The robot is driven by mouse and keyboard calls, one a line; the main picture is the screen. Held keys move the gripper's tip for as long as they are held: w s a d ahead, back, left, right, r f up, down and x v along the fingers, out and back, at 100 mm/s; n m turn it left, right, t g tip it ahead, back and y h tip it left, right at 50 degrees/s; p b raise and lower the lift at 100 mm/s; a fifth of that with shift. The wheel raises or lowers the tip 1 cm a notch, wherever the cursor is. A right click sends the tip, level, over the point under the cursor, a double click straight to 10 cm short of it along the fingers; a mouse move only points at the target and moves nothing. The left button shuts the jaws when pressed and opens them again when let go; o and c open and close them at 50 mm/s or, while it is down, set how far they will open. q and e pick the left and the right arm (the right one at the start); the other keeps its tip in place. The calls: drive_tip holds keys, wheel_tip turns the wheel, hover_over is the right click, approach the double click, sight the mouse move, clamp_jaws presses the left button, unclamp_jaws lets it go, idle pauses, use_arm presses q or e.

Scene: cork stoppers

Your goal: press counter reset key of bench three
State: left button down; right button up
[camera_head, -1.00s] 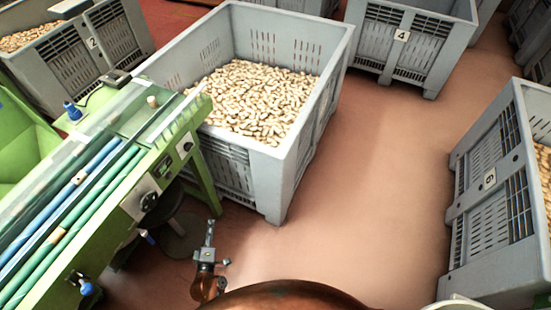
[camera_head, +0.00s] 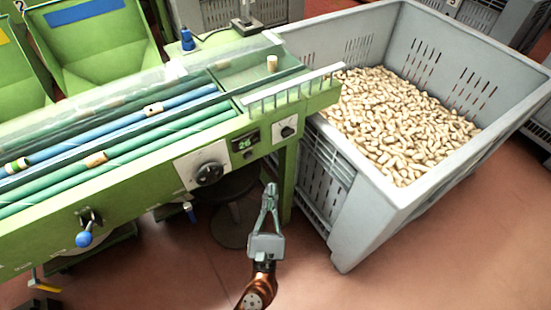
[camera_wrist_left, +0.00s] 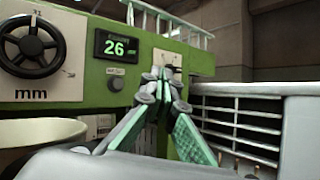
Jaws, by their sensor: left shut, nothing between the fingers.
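The green sorting bench (camera_head: 130,205) runs along the left of the head view. On its front is a counter display (camera_head: 245,142) reading 26; it also shows in the left wrist view (camera_wrist_left: 117,46). A small grey key (camera_wrist_left: 116,84) sits just under the display, with a small label above it. A switch plate (camera_head: 287,128) is to the right of the display. My left gripper (camera_head: 271,188) is shut and empty, in front of and below the display and plate. In the left wrist view its fingertips (camera_wrist_left: 162,78) overlap the picture right of the key. My right gripper is not in view.
A grey crate (camera_head: 375,215) full of corks stands close to the right of the bench. A black handwheel (camera_head: 208,173) and a blue-knobbed lever (camera_head: 84,239) stick out of the bench front. A round stool (camera_head: 232,228) is under the bench. Red floor is free at lower right.

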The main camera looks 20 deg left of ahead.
sight(249, 157)
use_arm(q)
drive_tip(key=w+a+p, duration=0.1)
drive_tip(key=w+a, duration=0.4)
drive_tip(key=a, duration=0.2)
drive_tip(key=shift+w, duration=0.25)
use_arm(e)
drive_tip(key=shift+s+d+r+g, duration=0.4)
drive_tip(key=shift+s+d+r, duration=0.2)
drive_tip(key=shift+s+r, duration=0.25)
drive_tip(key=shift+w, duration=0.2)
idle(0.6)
use_arm(q)
drive_tip(key=shift+w, duration=0.1)
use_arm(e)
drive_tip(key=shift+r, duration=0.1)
use_arm(q)
drive_tip(key=shift+w+a, duration=0.2)
drive_tip(key=shift+a, duration=0.1)
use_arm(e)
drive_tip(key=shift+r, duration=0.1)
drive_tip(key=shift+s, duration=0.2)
